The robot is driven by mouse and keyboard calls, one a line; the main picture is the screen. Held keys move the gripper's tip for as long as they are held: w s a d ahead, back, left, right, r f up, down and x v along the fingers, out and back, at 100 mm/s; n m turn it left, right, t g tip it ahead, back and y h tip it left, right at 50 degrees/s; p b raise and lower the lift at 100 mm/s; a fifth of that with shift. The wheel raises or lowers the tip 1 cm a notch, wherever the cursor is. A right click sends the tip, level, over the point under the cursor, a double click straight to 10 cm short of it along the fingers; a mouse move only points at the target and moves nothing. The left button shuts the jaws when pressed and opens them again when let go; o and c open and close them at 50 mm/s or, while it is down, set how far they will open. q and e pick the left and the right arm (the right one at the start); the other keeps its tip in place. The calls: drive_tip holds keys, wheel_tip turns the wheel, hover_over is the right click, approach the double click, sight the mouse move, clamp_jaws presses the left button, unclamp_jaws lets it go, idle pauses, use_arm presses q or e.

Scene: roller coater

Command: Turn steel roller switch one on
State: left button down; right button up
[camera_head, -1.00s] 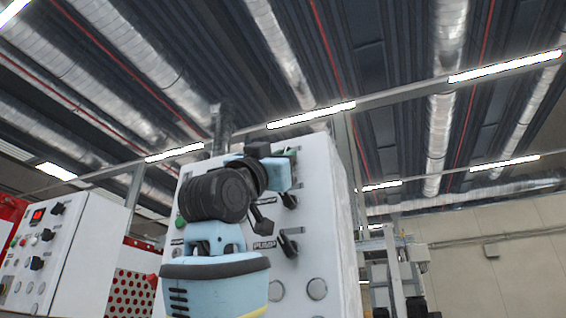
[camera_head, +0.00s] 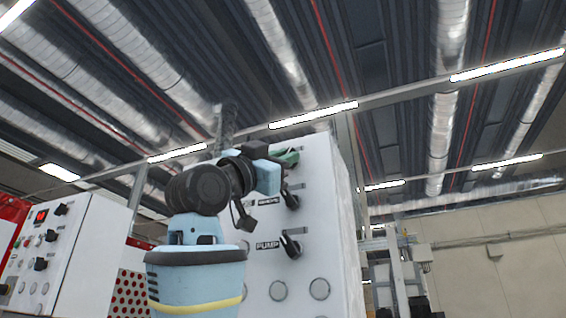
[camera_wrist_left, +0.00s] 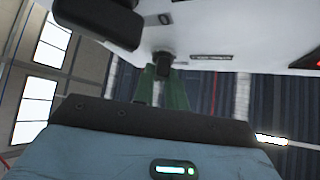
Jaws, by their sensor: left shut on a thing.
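A tall white control cabinet (camera_head: 318,190) stands in the middle of the head view with black rotary switches on its face. My left gripper (camera_head: 290,158) is at the upper part of this face, its green fingers against the panel. In the left wrist view the green fingers (camera_wrist_left: 162,84) are closed around a black switch knob (camera_wrist_left: 163,65). In the head view the fingers hide that knob. I cannot read its label, so I cannot tell if it is steel roller switch one. My right gripper is not in view.
Below the gripper are another black switch (camera_head: 290,200) and the switch labelled PUMP (camera_head: 291,246). Round fittings (camera_head: 319,289) sit lower on the panel. A second white cabinet (camera_head: 85,245) with a red display stands at the left. A dark block (camera_wrist_left: 97,20) shows close in the wrist view.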

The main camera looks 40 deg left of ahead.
use_arm(q)
drive_tip(key=c, duration=1.4)
unclamp_jaws()
drive_tip(key=shift+c, duration=0.2)
